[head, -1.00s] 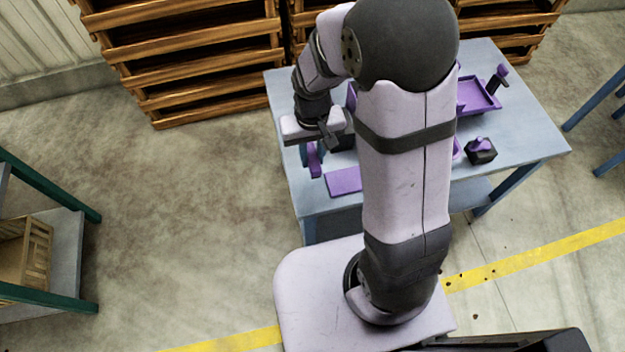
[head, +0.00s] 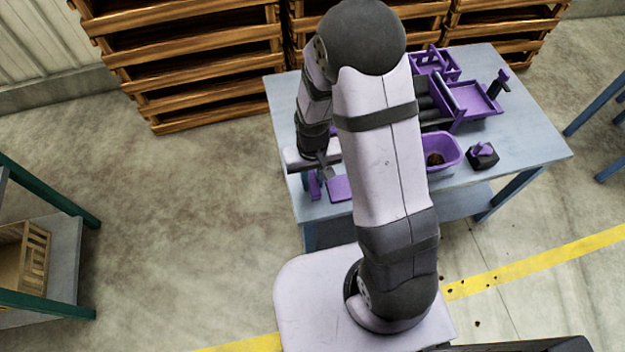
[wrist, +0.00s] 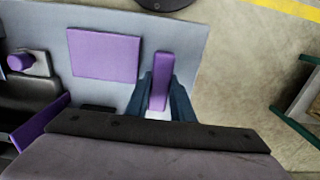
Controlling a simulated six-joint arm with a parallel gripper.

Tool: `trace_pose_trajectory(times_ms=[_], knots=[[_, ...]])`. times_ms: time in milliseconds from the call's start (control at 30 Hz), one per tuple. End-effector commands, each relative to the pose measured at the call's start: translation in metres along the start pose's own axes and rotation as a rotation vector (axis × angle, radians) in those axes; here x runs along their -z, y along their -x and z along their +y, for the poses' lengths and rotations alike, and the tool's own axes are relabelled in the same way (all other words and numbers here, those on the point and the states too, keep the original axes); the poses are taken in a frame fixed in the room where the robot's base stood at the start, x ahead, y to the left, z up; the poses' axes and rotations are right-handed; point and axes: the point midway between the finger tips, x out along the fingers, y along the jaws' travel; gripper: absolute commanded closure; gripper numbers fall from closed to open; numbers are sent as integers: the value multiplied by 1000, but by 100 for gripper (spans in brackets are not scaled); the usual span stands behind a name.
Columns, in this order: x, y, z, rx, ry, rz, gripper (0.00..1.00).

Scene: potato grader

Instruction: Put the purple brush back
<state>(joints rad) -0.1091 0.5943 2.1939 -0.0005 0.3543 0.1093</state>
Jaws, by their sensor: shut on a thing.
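The purple brush (wrist: 161,80) is held between the two dark fingers of my gripper (wrist: 160,100) in the wrist view. Its purple end points away past the fingertips, and its other end is hidden by the gripper. In the head view the brush (head: 314,186) shows as a small purple piece below my gripper (head: 322,172), over the table's near left corner. I cannot tell whether it touches the table. A flat purple mat (head: 340,188) lies just right of it, and the mat also shows in the wrist view (wrist: 103,55).
The blue-grey table (head: 530,125) also carries a purple tub (head: 445,150) with brown contents, a dark block with a purple top (head: 483,157) and a purple tray (head: 472,98). Wooden crates (head: 200,60) stand behind. The table's left edge is close to my gripper.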

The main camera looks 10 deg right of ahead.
Motion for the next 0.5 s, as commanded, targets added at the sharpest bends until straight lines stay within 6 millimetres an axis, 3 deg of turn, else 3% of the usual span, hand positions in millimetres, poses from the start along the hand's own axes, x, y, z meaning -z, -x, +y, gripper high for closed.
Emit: trace_pose_trajectory(times_ms=[467, 500], knots=[[0, -8, 0, 0, 0, 2, 100], [1, -7, 0, 0, 0, 2, 72]])
